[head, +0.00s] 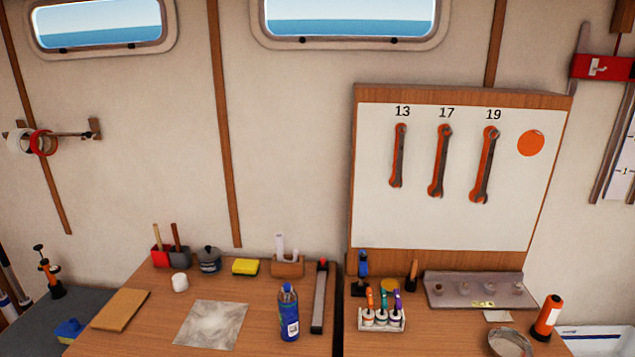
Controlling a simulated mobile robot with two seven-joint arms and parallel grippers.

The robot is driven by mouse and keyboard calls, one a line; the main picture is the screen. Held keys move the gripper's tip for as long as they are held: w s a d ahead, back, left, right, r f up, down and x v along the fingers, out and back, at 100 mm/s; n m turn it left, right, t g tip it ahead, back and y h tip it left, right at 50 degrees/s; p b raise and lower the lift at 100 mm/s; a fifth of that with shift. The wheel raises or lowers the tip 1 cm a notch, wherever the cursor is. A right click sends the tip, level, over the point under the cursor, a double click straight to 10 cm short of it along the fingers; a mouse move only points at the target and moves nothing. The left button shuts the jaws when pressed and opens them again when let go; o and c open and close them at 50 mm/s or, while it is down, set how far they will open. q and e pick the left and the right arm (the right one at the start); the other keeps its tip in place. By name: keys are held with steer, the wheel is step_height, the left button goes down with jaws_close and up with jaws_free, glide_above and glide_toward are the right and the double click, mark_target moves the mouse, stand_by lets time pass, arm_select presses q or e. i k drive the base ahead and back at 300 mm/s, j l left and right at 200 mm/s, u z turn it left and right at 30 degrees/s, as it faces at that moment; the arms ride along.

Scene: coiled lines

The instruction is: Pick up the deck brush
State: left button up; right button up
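I cannot pick out the deck brush with certainty in the head view. A small blue object (69,330) lies on the grey surface at the lower left; it may be a brush, but it is too small to tell. Two wooden handles (157,232) stand up from a red and a grey holder at the back of the left table, and their lower ends are hidden. Neither of my grippers is in view.
A wrench board (450,220) stands behind. The table's front middle is fairly clear.

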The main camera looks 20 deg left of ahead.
mark_target(66, 332)
steer(key=j, duration=1.65)
steer(key=i+j, duration=0.15)
steer(key=j, duration=3.15)
steer(key=i, duration=0.05)
